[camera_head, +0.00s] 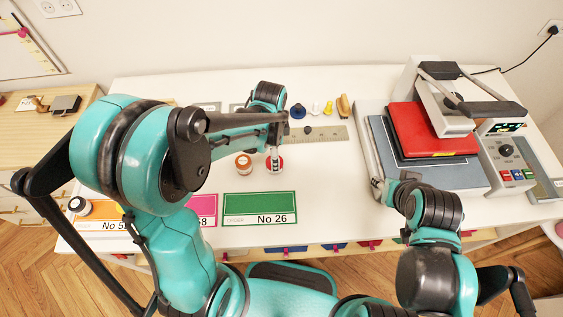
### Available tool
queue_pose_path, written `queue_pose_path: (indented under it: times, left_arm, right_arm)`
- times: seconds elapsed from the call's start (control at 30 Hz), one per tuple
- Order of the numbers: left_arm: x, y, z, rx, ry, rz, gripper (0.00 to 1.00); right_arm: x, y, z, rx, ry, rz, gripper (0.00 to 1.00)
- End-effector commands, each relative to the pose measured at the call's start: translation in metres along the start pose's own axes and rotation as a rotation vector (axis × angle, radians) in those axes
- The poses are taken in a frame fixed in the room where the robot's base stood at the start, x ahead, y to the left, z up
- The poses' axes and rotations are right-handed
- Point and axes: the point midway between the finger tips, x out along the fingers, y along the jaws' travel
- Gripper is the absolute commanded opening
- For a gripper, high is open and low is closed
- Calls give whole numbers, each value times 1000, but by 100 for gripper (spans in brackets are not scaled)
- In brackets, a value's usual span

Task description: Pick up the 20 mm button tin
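Two small round tins stand on the white table, left of centre. One tin (243,164) has a brown-orange top; the other tin (281,166) shows red at its rim. I cannot read a size on either, so I cannot tell which is the 20 mm one. My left gripper (274,158) points down over the red tin and hides part of it. I cannot tell whether its fingers touch the tin, or whether they are open or shut. My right gripper (377,187) hangs near the press's left side, away from the tins; its finger opening is unclear.
A green No 26 card (260,205) lies in front of the tins, with pink (203,209) and orange cards to the left. A ruler (325,133) and small coloured items lie behind. A heat press (432,128) fills the right side. My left arm hides the table's left part.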

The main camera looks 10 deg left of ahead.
Motion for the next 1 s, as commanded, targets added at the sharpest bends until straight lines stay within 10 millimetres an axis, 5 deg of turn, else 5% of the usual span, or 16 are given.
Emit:
queue_pose_path:
  times: [0.33, 0.63, 0.67, 0.87, 1.0]
  left_arm:
    - [51, -4, -4, -2, 1, -1, 72]
    - [56, -3, -4, -2, 1, -2, 72]
    - [56, -3, -4, -2, 1, -2, 70]
    - [55, -3, -4, -2, 1, -2, 17]
    - [55, -3, -4, -2, 1, -2, 16]
  right_arm:
    - [16, 0, 12, 0, 0, 0, 40]
    - [16, 0, 12, 0, 0, 0, 40]
    - [16, 0, 12, 0, 0, 0, 40]
    - [16, 0, 12, 0, 0, 0, 40]
    - [16, 0, 12, 0, 0, 0, 40]
